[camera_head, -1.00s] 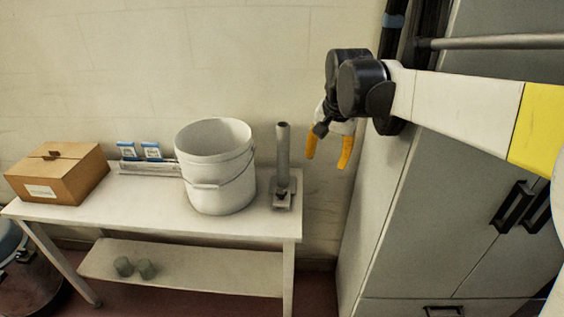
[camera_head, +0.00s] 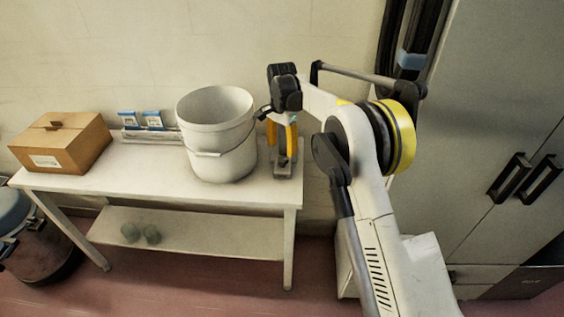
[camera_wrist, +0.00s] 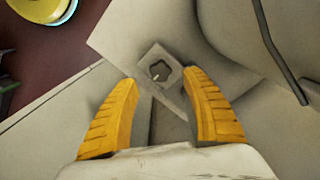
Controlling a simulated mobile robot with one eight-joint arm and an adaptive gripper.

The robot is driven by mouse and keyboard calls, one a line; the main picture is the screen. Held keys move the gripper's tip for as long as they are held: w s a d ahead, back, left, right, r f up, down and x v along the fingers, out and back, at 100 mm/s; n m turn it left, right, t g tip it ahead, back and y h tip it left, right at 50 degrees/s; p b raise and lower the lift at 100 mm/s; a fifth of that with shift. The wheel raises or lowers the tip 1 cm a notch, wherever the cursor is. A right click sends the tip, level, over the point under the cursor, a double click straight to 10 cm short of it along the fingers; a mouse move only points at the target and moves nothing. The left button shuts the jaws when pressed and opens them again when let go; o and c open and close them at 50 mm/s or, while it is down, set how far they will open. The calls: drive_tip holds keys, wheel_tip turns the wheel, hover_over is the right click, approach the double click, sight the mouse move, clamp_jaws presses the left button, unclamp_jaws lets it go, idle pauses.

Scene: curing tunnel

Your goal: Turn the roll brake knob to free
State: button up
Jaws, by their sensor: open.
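The roll brake knob (camera_wrist: 160,71) is a small dark grey knob on a square plate in the wrist view, just ahead of my fingertips and roughly between them. Its marking is too small to read. In the head view the knob's stand (camera_head: 284,172) is at the table's right end, with its grey post mostly hidden behind my gripper. My gripper (camera_head: 281,149) is open and points down over the stand. Its two yellow fingers also show in the wrist view (camera_wrist: 159,80), apart with nothing gripped. I cannot tell whether they touch the plate.
A white bucket (camera_head: 222,165) with a wire handle stands close left of my gripper. A cardboard box (camera_head: 60,145) and blue-labelled packs (camera_head: 152,119) sit farther left on the white table (camera_head: 245,190). Tall grey cabinets (camera_head: 475,110) stand to the right.

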sight(282, 160)
wheel_tip(282, 160, down, 6)
drive_tip(key=shift+r+b, duration=0.1)
drive_tip(key=shift+b, duration=0.75)
drive_tip(key=c, duration=1.2)
